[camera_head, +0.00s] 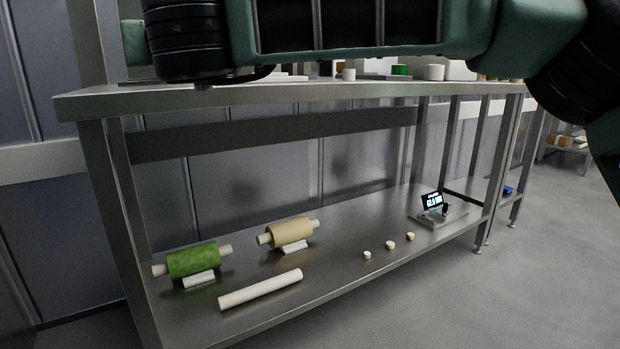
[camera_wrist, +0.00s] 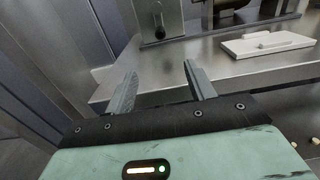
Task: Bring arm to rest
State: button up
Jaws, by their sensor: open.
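My gripper (camera_wrist: 158,88) shows in the wrist view with its two grey fingers spread wide apart. It is open, and nothing is between the fingers. The fingers point toward the near edge of a steel table (camera_wrist: 215,70), and I cannot tell how far they are from it. In the head view, my teal and black arm crosses the top of the picture, in front of the steel table (camera_head: 300,94). The fingers cannot be made out in that view.
The lower shelf (camera_head: 340,262) holds a green roll (camera_head: 192,261), a tan roll (camera_head: 290,231), a white rod (camera_head: 260,289), small pale pieces (camera_head: 390,245) and a scale (camera_head: 437,215). In the wrist view, a white board (camera_wrist: 268,44) and a metal machine (camera_wrist: 158,18) stand on the tabletop. Floor (camera_head: 540,250) at right is clear.

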jog(key=s+a+f+n+g+y+p, duration=0.1)
jog(key=s+f+n+g+y+p, duration=0.1)
jog(key=s+f+n+g, duration=0.65)
jog(key=s+a+f+n+y+p, duration=0.15)
jog(key=s+n, duration=0.45)
jog(key=n, duration=0.7)
jog(key=s+d+f+n+g+h+p, duration=0.2)
jog(key=s+d+f+n+g+h, duration=0.15)
jog(key=d+f+n, duration=0.4)
jog(key=s+d+f+n+g+h+p, duration=0.1)
jog(key=s+d+f+n+h, duration=0.2)
jog(key=d, duration=0.7)
jog(key=s+d+f+n+g+h+p, duration=0.1)
jog(key=s+d+f+n+h, duration=0.15)
jog(key=d, duration=0.65)
jog(key=s+d+f+n+g+h+p, duration=0.1)
jog(key=s+d+f+n+h, duration=0.25)
jog(key=d, duration=0.65)
notch_tip(320, 180, up, 37)
jog(key=p, duration=3.7)
jog(key=shift+s+d+m+p, duration=0.25)
jog(key=shift+d+m+p, duration=0.1)
jog(key=shift+d+m, duration=0.1)
